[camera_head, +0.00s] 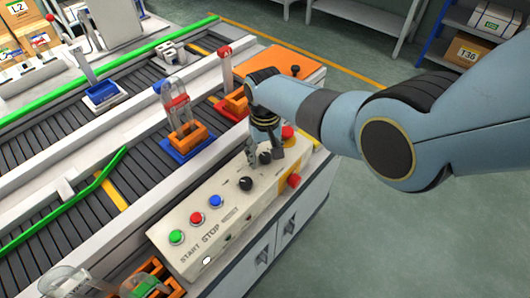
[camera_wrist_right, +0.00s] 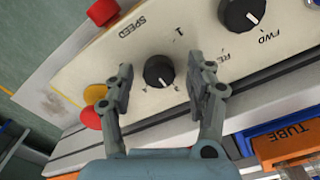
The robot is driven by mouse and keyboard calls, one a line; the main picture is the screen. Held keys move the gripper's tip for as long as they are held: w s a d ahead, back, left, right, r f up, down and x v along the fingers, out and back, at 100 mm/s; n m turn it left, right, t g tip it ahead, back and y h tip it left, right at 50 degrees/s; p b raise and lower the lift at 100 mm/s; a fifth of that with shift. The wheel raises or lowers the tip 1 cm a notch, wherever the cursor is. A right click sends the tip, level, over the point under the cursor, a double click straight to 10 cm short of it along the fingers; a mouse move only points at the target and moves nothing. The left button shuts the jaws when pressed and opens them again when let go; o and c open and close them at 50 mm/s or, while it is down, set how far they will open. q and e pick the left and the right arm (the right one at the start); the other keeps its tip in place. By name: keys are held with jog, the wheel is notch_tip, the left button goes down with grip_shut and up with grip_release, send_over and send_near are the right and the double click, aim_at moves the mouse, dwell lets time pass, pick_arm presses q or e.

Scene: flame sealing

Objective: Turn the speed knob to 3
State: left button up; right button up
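The black speed knob (camera_wrist_right: 159,72) sits on the cream control panel (camera_wrist_right: 70,85) beside the printed word SPEED. It has a white pointer line, and small marks are printed around it; a 1 is readable, the others are too small to be sure of. My right gripper (camera_wrist_right: 167,73) is open, with one finger on each side of the knob and a visible gap to both. In the head view my right gripper (camera_head: 264,153) is over the far end of the panel, partly covering the speed knob (camera_head: 265,158). My left gripper is not in view.
A second black knob (camera_head: 246,183), marked FWD in the wrist view (camera_wrist_right: 242,12), is close by. A red emergency button (camera_head: 293,181) and green (camera_head: 176,237), red and blue buttons share the panel. Tube holders (camera_head: 188,136) stand on the conveyor behind.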

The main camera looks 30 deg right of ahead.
aim_at(265, 156)
notch_tip(265, 156, up, 12)
dwell(0.6)
dwell(0.4)
